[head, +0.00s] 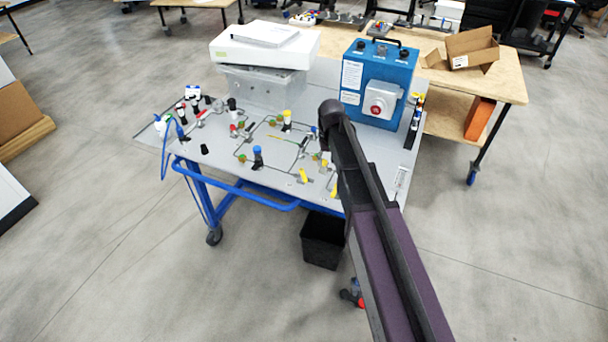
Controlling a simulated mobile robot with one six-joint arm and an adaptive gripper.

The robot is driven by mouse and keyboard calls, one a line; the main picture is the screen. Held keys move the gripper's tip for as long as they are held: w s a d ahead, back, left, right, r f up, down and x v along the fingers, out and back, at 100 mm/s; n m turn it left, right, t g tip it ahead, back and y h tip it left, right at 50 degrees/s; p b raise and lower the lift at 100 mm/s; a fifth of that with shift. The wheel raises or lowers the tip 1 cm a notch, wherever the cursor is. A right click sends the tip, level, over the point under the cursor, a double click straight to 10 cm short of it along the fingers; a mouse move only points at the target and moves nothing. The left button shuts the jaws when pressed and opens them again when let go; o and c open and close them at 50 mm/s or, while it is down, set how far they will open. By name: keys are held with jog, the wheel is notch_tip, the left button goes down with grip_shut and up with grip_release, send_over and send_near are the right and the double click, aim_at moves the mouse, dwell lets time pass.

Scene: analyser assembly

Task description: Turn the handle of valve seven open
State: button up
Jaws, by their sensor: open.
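The analyser panel (225,165) is a grey sloped board on a blue wheeled frame. Thin dark tubing links several small valves and fittings on it. Red handles (202,114) show at the left, and a yellow handle (304,176) lies near the front edge. Valve numbers are too small to read, so I cannot tell which is valve seven or how its handle stands. My gripper (324,148) is a small dark shape over the right half of the panel, partly hidden by my arm. It is open, and no object shows in it. My arm covers part of the panel there.
A blue box (380,78) with a red knob stands at the panel's back right. A white box (264,48) sits on a grey enclosure at the back. A black bin (322,240) stands under the front edge. A wooden table (505,84) is behind.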

jog(key=n, duration=0.1)
send_over(304, 177)
jog(key=shift+f, duration=0.1)
notch_tip(304, 177, down, 14)
jog(key=b, duration=1.3)
jog(key=shift+r+b, duration=0.25)
jog(key=shift+b, duration=0.15)
jog(key=shift+c, duration=0.2)
